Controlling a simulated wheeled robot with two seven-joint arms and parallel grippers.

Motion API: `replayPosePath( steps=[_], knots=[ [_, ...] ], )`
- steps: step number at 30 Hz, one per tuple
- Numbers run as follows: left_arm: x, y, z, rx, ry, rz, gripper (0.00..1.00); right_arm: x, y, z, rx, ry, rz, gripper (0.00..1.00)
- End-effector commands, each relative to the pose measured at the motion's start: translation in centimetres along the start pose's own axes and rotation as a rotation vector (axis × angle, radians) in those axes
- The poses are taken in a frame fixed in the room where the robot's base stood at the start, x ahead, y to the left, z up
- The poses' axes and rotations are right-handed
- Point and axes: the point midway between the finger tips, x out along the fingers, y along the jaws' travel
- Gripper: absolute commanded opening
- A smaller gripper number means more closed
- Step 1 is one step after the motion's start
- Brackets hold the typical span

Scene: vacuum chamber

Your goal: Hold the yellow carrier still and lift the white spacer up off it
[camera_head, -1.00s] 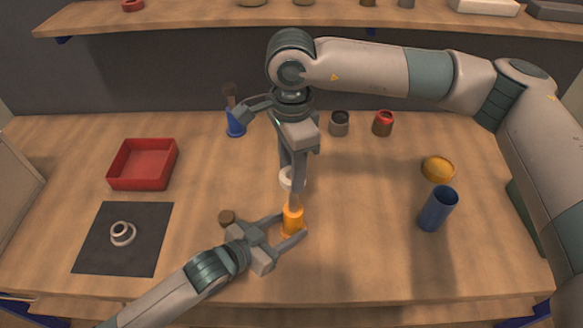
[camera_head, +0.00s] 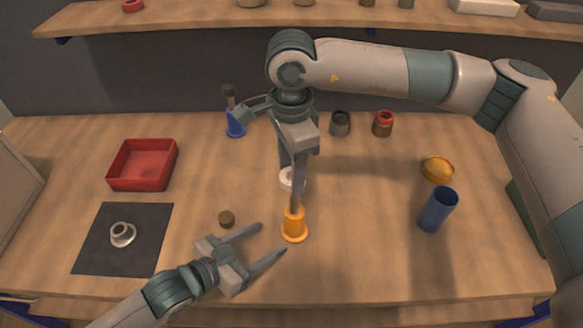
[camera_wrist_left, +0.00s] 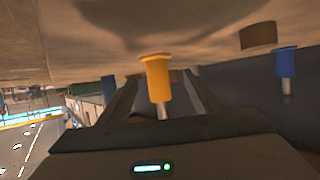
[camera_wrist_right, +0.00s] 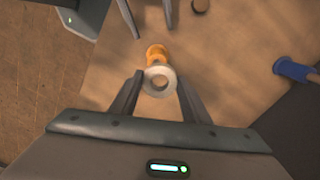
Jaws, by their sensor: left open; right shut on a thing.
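The yellow carrier (camera_head: 294,228) stands upright on the table on its flared base, with a grey post showing in the left wrist view (camera_wrist_left: 158,80). My left gripper (camera_head: 272,238) is open and empty, to the carrier's lower left and apart from it. My right gripper (camera_head: 291,186) is shut on the white spacer (camera_head: 287,182), a ring gripped between its fingertips in the right wrist view (camera_wrist_right: 158,81). The spacer is above the carrier's yellow body. I cannot tell whether the post still reaches into it; a right finger partly hides both in the head view.
A brown disc (camera_head: 226,219) lies beside my left gripper. A dark mat (camera_head: 95,257) with a pale ring part (camera_head: 122,234) and a red tray (camera_head: 141,183) are left. A blue stand (camera_head: 235,126) is behind; a blue cup (camera_head: 437,208) and yellow dish (camera_head: 438,168) are right.

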Motion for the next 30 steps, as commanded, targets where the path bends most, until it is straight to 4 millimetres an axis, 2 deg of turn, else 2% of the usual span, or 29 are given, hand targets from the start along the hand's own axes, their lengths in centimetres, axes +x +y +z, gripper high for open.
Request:
replayPosePath(
  steps=[3, 9, 30],
  knots=[
    [-1.9, 0.0, 0.0, 0.001, -0.001, 0.001, 0.59, 0.0, 0.0, 0.0, 0.0, 0.0, 0.0, 0.21],
    [-3.5, 0.0, 0.0, 0.0, 0.0, 0.0, 0.59, 0.0, 0.0, 0.0, 0.0, 0.0, 0.0, 0.21],
    [-3.8, 0.0, 0.0, 0.0, 0.001, 0.0, 0.59, 0.0, 0.0, 0.0, 0.0, 0.0, 0.0, 0.21]
  ],
)
